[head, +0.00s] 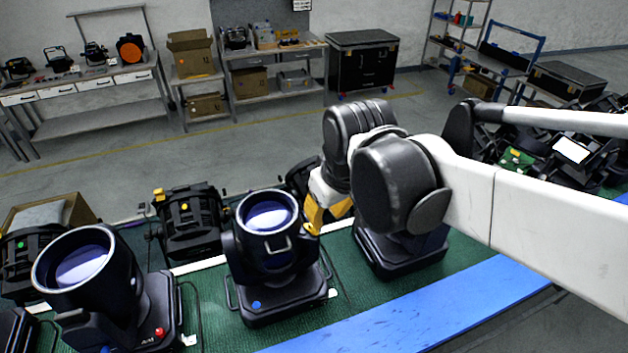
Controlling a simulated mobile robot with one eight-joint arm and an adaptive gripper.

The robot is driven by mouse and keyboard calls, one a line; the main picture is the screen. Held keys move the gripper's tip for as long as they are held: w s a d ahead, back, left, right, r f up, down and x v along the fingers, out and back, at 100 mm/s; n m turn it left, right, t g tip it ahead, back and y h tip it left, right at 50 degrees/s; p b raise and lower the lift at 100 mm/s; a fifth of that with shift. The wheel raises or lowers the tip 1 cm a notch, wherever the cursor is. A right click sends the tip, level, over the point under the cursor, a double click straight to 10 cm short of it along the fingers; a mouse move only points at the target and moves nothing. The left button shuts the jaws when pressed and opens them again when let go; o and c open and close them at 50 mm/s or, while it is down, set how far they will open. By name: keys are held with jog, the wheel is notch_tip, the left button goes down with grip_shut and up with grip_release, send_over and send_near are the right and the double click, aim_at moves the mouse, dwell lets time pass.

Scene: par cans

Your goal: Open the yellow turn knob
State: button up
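My gripper (314,222), with yellow-orange sides, points down and left between two black stage lamps on the green mat (213,320). Its fingertips are small and partly hidden, so I cannot tell whether it is open or shut. A small yellow piece at its tip could be a fingertip or a knob. A black lamp behind and left (190,235) bears a yellow knob (184,207) on its face and a yellow part (158,194) at its upper left corner; my gripper is well apart from these. My arm hides much of the lamp at right (400,255).
The front middle lamp (268,240) has a blue knob (257,304) and stands just left of my gripper. A larger lamp (95,285) has a red knob (159,332). A blue strip (410,310) edges the mat. More black gear (570,140) is piled at right.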

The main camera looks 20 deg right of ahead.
aim_at(313, 228)
jog(key=w+f+n+g, duration=0.1)
jog(key=w, duration=0.1)
jog(key=w+f+n+g, duration=0.1)
jog(key=w+f, duration=0.1)
jog(key=w, duration=0.1)
jog(key=w+f+n+g, duration=0.1)
jog(key=w+f+g, duration=0.1)
jog(key=shift+w+f, duration=0.2)
jog(key=shift+w, duration=0.1)
jog(key=shift+f+b, duration=2.55)
jog(key=shift+f, duration=0.95)
jog(key=shift+s, duration=0.1)
grip_shut()
